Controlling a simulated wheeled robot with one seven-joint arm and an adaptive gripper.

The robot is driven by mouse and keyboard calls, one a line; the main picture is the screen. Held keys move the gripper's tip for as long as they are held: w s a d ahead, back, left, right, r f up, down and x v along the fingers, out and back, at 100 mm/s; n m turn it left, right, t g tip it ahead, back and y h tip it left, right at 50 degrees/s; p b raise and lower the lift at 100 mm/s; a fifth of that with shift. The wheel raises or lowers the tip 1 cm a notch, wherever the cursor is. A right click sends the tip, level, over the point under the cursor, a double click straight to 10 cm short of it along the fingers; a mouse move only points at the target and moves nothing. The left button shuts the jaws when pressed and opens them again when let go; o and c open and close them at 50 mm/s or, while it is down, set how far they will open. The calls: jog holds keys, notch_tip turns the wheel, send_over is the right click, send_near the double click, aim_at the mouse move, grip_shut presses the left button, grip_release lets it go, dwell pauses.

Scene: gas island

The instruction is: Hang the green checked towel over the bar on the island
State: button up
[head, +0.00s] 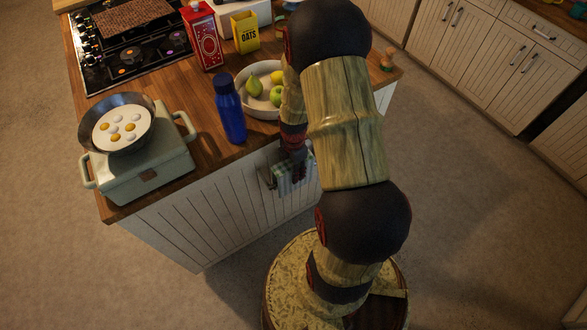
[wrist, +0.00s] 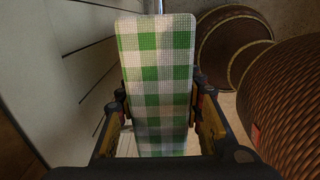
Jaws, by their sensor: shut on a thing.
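The green and white checked towel (head: 292,174) is at the island's white panelled front, just under the worktop edge. In the wrist view the towel (wrist: 157,75) fills the middle, between the two fingers. My gripper (wrist: 160,112) is shut on the towel, one finger along each side edge. In the head view my gripper (head: 294,152) is just above the towel, partly hidden by my arm. A metal bar (wrist: 160,6) shows past the towel's far end. The towel covers most of the bar. I cannot tell whether it hangs down on both sides or rests on the bar.
On the wooden worktop near the front edge stand a blue bottle (head: 229,108), a fruit bowl (head: 259,107) and a green bread box (head: 146,165) with a pan of eggs (head: 119,125) on it. The island's panelled front (head: 200,222) left of the towel is clear.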

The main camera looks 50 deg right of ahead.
jog(key=shift+f+b, duration=1.75)
jog(key=shift+f, duration=1.25)
jog(key=o, duration=1.2)
jog(key=shift+o, duration=0.3)
jog(key=shift+r, duration=0.1)
notch_tip(320, 180, up, 12)
jog(key=shift+f, duration=0.1)
